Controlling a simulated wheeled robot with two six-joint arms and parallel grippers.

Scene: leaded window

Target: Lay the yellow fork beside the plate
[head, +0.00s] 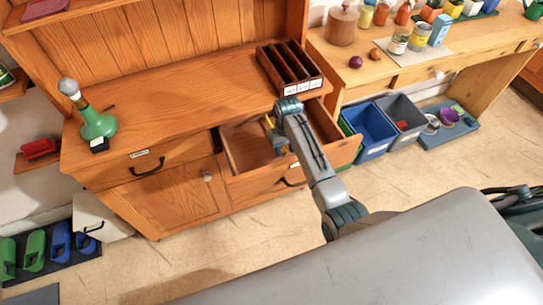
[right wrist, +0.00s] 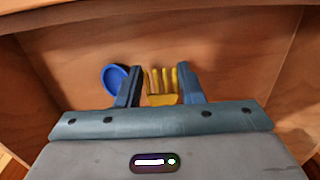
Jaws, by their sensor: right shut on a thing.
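The yellow fork (right wrist: 162,98) is between the two blue fingers of my right gripper (right wrist: 161,88), which is shut on it. Its tines show in the right wrist view; the rest is hidden by the gripper. A blue spoon-like piece (right wrist: 117,77) lies just left of the left finger. In the head view my right gripper (head: 277,142) reaches down into the open drawer (head: 240,145) of the wooden cabinet. My left gripper is not in view. I see no plate in either view.
A dark divided tray (head: 265,68) and a green flask (head: 97,124) stand on the cabinet top (head: 180,95), with clear wood between them. The drawer walls surround the gripper. Blue (head: 368,128) and grey (head: 402,117) bins stand on the floor to the right.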

